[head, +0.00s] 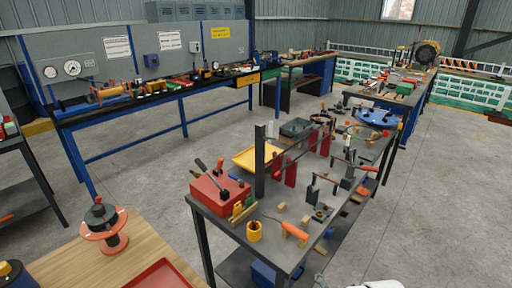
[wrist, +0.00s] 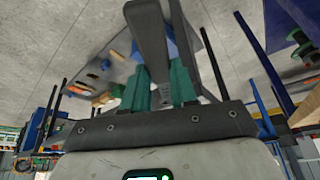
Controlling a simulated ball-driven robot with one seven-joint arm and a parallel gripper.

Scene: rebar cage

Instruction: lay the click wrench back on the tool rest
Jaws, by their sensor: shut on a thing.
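In the wrist view, my gripper (wrist: 160,88) has its green fingers shut on a dark grey bar-like thing, which looks like the click wrench (wrist: 148,30). Neither the held thing nor my fingers show clearly in the head view. On the near end of the steel bench (head: 262,215), a pair of red uprights (head: 290,170) stands behind the dark post. I cannot tell for sure whether they are the tool rest.
A red toolbox (head: 219,192), a yellow cup (head: 254,231) and an orange-handled tool (head: 291,229) sit on the bench's near end. A tall dark post (head: 260,160) carries a rail along the bench. A wooden table (head: 85,258) is at lower left. Open concrete floor lies right.

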